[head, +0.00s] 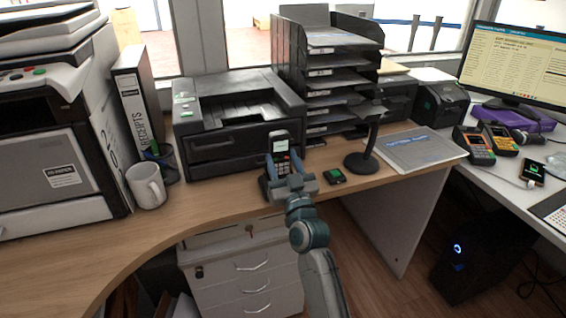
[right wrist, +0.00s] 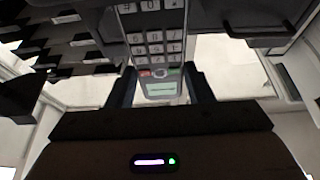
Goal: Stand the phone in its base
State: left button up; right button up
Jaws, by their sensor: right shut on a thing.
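A dark cordless phone (head: 280,146) with a small lit screen and a keypad stands upright in front of the printer. My right gripper (head: 283,167) is shut on it, with one finger on each side. In the right wrist view the phone (right wrist: 155,42) appears upside down between the two fingers (right wrist: 163,90), its keypad and screen facing the camera. A black base (head: 264,187) shows low behind the gripper, mostly hidden. The phone is above or at the base; I cannot tell whether its lower end sits in it. My left gripper is not in view.
A black printer (head: 238,125) stands close behind. A white mug (head: 146,186) is to the left. A small black device with a green screen (head: 334,176) and a black stand (head: 362,160) are to the right. The counter's front edge (head: 230,216) is near.

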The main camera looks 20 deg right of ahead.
jog(key=o, duration=1.2)
jog(key=shift+c, duration=0.2)
jog(key=shift+s+f, duration=0.2)
jog(key=b+v, duration=0.4)
jog(key=v, duration=0.6)
jog(key=shift+s+b, duration=0.15)
jog(key=shift+b, duration=0.2)
